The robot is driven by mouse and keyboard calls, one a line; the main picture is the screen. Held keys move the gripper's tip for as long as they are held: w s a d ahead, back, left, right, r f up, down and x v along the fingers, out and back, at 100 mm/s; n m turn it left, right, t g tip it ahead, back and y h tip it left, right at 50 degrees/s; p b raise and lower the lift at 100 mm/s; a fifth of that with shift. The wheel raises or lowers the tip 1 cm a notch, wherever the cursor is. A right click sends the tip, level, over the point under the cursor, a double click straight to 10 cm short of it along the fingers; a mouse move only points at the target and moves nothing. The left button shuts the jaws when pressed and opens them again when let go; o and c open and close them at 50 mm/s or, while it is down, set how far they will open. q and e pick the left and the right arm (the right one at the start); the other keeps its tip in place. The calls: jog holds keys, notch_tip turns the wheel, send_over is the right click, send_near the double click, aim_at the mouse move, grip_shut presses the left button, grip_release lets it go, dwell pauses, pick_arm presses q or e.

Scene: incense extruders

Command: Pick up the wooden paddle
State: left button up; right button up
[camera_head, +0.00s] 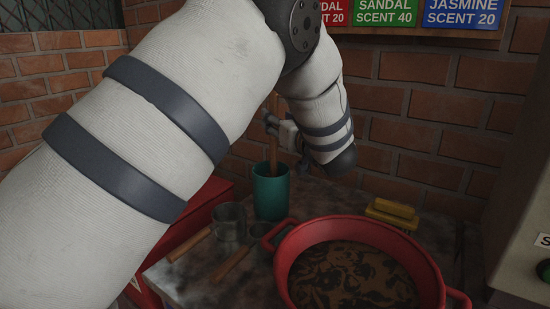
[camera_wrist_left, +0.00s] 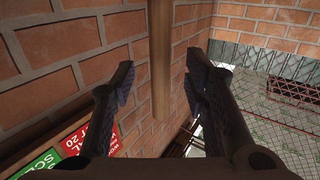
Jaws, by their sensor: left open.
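The wooden paddle (camera_head: 273,151) stands upright in a teal cup (camera_head: 270,192) on the table; its lower end is hidden inside the cup. My left gripper (camera_head: 271,122) is at the upper part of the paddle's handle, partly hidden by my own arm. In the left wrist view, the wooden handle (camera_wrist_left: 160,62) runs between the two spread fingers of the left gripper (camera_wrist_left: 161,68). Gaps show on both sides of the handle, so the fingers are open and apart from it. My right gripper is in neither view.
A red pot (camera_head: 433,274) with dark liquid stands at the front right. A metal cup (camera_head: 229,221) and a wooden-handled scoop (camera_head: 232,264) lie left of it. Yellow blocks (camera_head: 392,213) sit behind the pot. A brick wall (camera_head: 415,150) closes off the back.

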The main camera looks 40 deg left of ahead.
pick_arm(q)
jog(key=x, duration=0.4)
grip_shut()
